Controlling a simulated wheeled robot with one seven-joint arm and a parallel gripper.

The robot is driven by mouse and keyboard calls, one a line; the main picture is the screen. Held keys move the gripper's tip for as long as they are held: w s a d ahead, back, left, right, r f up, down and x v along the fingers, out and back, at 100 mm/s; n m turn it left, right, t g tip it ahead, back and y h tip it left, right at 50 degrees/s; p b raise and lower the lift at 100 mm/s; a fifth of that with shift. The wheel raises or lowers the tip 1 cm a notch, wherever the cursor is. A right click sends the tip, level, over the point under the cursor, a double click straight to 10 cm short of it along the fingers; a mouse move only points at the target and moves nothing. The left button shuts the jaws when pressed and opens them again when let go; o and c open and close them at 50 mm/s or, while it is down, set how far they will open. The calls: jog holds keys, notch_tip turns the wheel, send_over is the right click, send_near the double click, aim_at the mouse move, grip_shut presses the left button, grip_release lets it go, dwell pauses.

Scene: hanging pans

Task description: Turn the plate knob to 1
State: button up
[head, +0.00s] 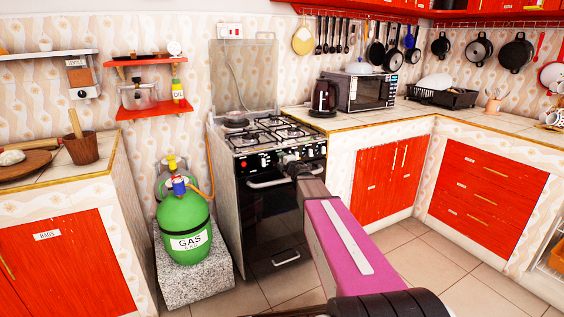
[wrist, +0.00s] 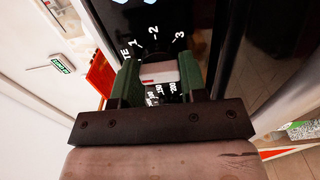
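The plate knob (wrist: 160,73) shows in the wrist view, with a pale grip piece and a red mark at its left end. White marks 1, 2 and 3 curve above it on the dark panel. The red mark lies on the left side, below the 1. My gripper (wrist: 160,80) has its green fingers on either side of the knob. I cannot tell whether both fingers press on it. In the head view my gripper (head: 290,157) is at the right part of the front panel of the cooker (head: 272,200). The knob is hidden there.
A green gas bottle (head: 185,228) stands on a stone block (head: 195,278) left of the cooker. Red cabinets (head: 385,170) stand to the right. Pans hang on the back wall. The tiled floor (head: 420,262) is clear to the right of my arm.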

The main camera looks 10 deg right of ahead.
dwell(0.3)
jog(key=shift+m, duration=4.3)
jog(key=o, duration=0.9)
jog(key=shift+o, duration=0.2)
jog(key=v, duration=1)
jog(key=shift+s, duration=0.4)
